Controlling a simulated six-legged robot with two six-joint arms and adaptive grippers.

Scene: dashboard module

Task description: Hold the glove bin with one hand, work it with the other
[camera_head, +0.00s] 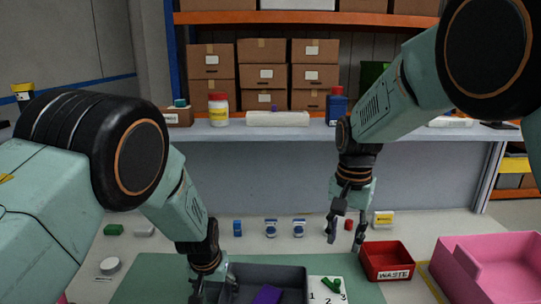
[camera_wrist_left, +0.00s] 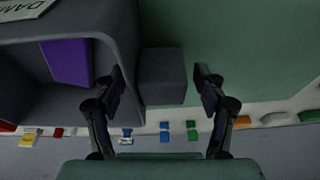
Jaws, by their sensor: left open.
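The glove bin looks to be the dark grey open bin (camera_head: 265,273) at the bottom of the head view, with a purple item (camera_head: 267,295) inside. My left gripper (camera_head: 214,288) is open at the bin's left side. In the left wrist view the bin (camera_wrist_left: 60,24) fills the upper left, and the purple item (camera_wrist_left: 67,62) shows in it. A grey block (camera_wrist_left: 164,76) beside the bin wall lies between the open left fingers (camera_wrist_left: 159,77); contact cannot be told. My right gripper (camera_head: 345,239) is open and empty, above the table behind the bin.
A red waste bin (camera_head: 388,261) and a pink bin (camera_head: 490,265) stand to the right. A white numbered card (camera_head: 328,291) with a green item lies beside the grey bin. Several small bottles and blocks line the table behind; a green mat (camera_head: 150,280) lies at left.

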